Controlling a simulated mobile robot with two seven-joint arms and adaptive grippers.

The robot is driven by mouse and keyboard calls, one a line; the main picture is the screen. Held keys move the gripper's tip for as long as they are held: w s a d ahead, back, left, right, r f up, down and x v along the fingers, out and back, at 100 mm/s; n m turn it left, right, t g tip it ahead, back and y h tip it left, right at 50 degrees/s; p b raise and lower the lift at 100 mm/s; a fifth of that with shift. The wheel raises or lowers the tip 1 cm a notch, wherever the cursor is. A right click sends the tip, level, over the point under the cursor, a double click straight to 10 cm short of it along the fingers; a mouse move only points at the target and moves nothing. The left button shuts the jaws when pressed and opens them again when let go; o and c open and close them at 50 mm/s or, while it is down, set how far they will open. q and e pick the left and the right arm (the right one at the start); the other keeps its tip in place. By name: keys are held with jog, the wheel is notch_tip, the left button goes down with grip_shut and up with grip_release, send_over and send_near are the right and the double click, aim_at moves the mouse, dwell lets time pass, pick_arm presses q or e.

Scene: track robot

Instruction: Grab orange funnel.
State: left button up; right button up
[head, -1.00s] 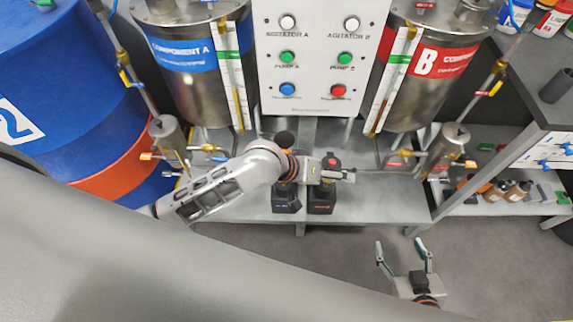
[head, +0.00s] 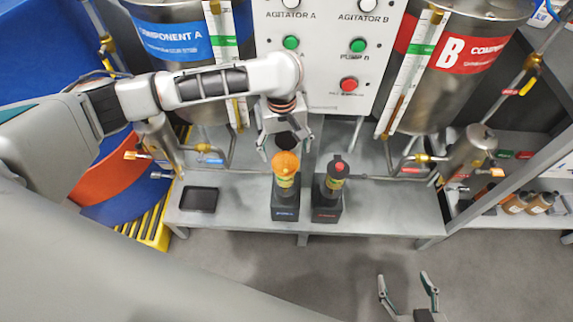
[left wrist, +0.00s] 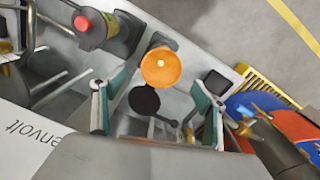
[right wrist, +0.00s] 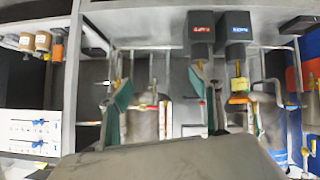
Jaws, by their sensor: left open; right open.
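The orange funnel (head: 286,163) is a round orange piece on top of a bottle in the left black holder (head: 285,208) on the grey bench. It also shows in the left wrist view (left wrist: 161,66) as an orange disc with a pale centre, and small in the right wrist view (right wrist: 239,99). My left gripper (head: 284,149) is open and empty, just behind the funnel in the head view. In the left wrist view, the funnel is just beyond the fingertips, with a black disc (left wrist: 144,100) between the fingers. My right gripper (head: 403,277) is open and empty, low in front of the bench.
A red-topped bottle (head: 336,170) stands in a second black holder (head: 327,207) to the right. A dark tray (head: 199,199) lies on the bench (head: 240,208) to the left. The control panel (head: 325,60) and metal tanks stand behind. The floor in front is clear.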

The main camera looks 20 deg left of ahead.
aim_at(285, 165)
pick_arm(q)
jog(key=shift+s+f+b, duration=0.15)
jog(key=shift+f+b, duration=0.15)
jog(key=shift+f, duration=0.65)
jog(key=shift+f+b, duration=0.4)
jog(key=shift+f, duration=0.3)
notch_tip(285, 165, down, 3)
jog(key=shift+s+f+b, duration=0.1)
jog(key=shift+f+b, duration=0.1)
jog(key=shift+b, duration=1)
jog(key=shift+f, duration=0.4)
jog(key=shift+f+b, duration=0.1)
jog(key=shift+b, duration=0.3)
jog(key=shift+w+r, duration=0.2)
jog(key=shift+w, duration=0.05)
jog(key=c, duration=0.9)
jog(key=shift+c, duration=0.7)
pick_arm(e)
jog(key=shift+a+f, duration=0.5)
jog(key=shift+a, duration=0.3)
